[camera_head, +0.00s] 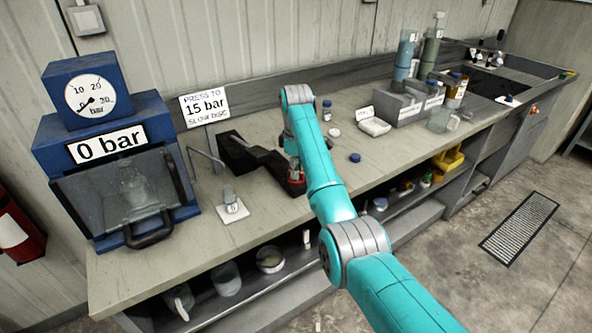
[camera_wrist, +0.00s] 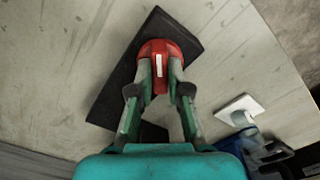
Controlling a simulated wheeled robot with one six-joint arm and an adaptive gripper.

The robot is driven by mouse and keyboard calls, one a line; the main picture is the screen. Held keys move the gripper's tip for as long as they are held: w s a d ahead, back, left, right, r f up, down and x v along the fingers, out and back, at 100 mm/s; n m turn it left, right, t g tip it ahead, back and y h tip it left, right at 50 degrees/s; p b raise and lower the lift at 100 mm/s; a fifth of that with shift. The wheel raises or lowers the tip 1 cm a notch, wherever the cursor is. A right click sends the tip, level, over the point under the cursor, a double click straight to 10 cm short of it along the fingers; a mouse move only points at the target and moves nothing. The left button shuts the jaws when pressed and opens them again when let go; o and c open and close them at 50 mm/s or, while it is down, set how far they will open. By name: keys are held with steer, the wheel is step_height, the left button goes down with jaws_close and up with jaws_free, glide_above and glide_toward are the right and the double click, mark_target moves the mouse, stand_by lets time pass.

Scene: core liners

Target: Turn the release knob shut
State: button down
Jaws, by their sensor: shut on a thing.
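The release knob (camera_wrist: 160,48) is round and red with a white line on its top. It sits on one end of a dark base block (camera_wrist: 112,95) on the bench. In the wrist view the white line runs nearly straight up and down the picture. My gripper (camera_wrist: 161,84) has its two fingers on either side of the knob and is shut on it. In the head view the red knob (camera_head: 296,186) shows small beside my arm, and the dark block (camera_head: 262,160) lies to its left. My gripper is mostly hidden there.
A blue press (camera_head: 60,150) with a gauge and a "0 bar" sign stands at the left. A "15 bar" sign (camera_head: 205,104) stands behind the block. A small piece on a white plate (camera_head: 232,210) lies to the front left. A blue cap (camera_head: 355,157) lies to the right.

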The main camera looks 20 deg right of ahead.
steer(key=m, duration=0.4)
steer(key=shift+m, duration=1.8)
steer(key=c, duration=1.1)
jaws_free()
